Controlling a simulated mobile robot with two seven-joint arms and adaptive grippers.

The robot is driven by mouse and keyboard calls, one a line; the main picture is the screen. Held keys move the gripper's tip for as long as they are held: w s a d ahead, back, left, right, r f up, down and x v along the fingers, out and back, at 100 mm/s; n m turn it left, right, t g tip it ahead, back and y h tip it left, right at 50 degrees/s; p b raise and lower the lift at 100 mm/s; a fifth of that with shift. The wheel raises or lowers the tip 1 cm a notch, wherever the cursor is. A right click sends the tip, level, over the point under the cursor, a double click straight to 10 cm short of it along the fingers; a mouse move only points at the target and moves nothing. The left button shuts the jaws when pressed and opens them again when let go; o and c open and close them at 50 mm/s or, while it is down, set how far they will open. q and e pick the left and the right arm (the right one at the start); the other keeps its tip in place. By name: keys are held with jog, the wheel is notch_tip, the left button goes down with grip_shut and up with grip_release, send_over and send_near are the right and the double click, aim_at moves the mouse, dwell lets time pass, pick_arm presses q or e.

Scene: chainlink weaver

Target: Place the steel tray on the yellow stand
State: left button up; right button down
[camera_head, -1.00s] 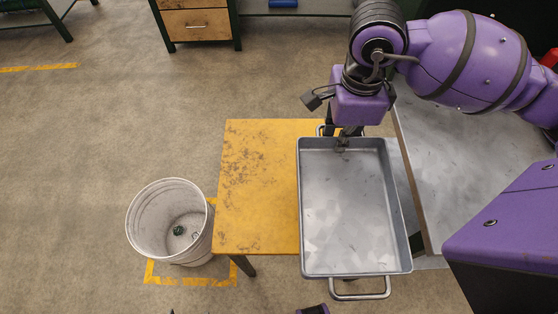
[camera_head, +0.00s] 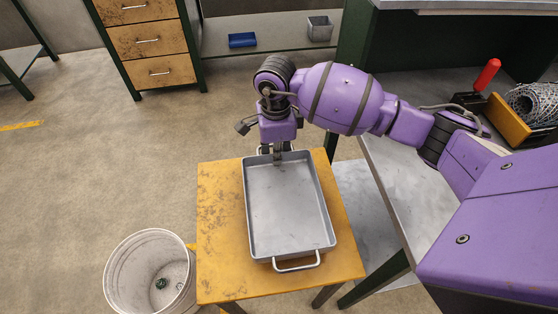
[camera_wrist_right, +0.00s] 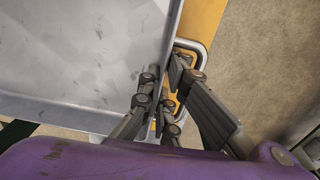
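The steel tray (camera_head: 285,205) is a shallow grey rectangular pan with a wire handle at each short end. It is level over the top of the yellow stand (camera_head: 222,240), within its edges in the head view. I cannot tell whether its underside touches the stand. My right gripper (camera_head: 277,153) is at the tray's far end, its fingers on both sides of the end wall by the handle. The right wrist view shows the fingers (camera_wrist_right: 166,72) closed on the wall of the tray (camera_wrist_right: 85,50). My left gripper is not in view.
A white bucket (camera_head: 150,270) stands on the floor left of the stand. A grey-topped workbench (camera_head: 390,190) is to the right, with a red-handled tool (camera_head: 487,75) and a wire mesh roll (camera_head: 535,103). A drawer cabinet (camera_head: 148,45) stands behind.

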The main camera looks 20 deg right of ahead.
jog(key=shift+w+a+f, duration=0.1)
jog(key=shift+w+f, duration=0.15)
notch_tip(320, 180, down, 3)
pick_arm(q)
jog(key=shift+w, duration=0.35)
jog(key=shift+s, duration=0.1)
pick_arm(e)
jog(key=shift+f, duration=0.15)
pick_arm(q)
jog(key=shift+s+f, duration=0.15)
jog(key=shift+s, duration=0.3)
pick_arm(e)
jog(key=c, duration=2)
grip_release()
jog(key=shift+s, duration=0.1)
